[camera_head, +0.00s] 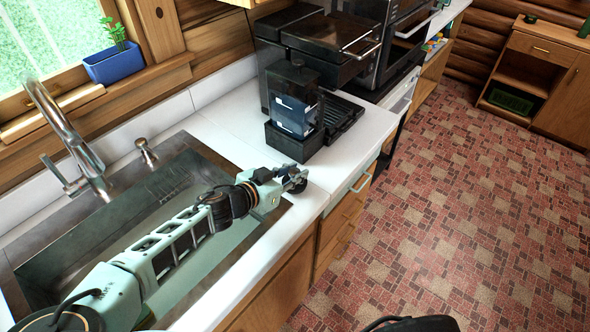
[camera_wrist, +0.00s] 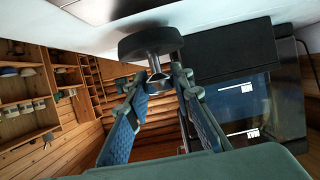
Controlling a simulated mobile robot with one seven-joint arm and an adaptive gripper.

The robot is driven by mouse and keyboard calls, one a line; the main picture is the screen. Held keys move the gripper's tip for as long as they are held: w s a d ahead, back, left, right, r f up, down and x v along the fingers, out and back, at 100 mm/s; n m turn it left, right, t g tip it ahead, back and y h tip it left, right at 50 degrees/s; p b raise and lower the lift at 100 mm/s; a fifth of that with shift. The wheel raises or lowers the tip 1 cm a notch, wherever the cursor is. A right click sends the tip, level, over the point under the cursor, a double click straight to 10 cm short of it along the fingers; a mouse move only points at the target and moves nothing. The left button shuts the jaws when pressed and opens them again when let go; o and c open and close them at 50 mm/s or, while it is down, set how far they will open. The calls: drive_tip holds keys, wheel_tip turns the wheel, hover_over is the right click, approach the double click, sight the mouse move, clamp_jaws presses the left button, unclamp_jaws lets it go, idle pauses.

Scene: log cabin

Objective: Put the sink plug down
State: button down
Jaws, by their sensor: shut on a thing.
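The sink plug (camera_wrist: 150,42) is a dark round disc with a small metal knob. My gripper (camera_wrist: 155,82) is shut on the knob, with the disc beyond the fingertips. In the head view my gripper (camera_head: 288,176) is over the white counter (camera_head: 318,198), right of the sink, and the plug (camera_head: 297,186) shows as a small dark shape below it. The plug is very close to the counter; I cannot tell whether it touches. My fingers hide part of the knob.
The steel sink (camera_head: 60,255) and faucet (camera_head: 65,125) are to the left. Bare counter lies around my gripper, and the counter's front edge is close.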

drive_tip(key=shift+w+f, duration=0.1)
drive_tip(key=shift+f, duration=0.55)
drive_tip(key=c, duration=1.7)
unclamp_jaws()
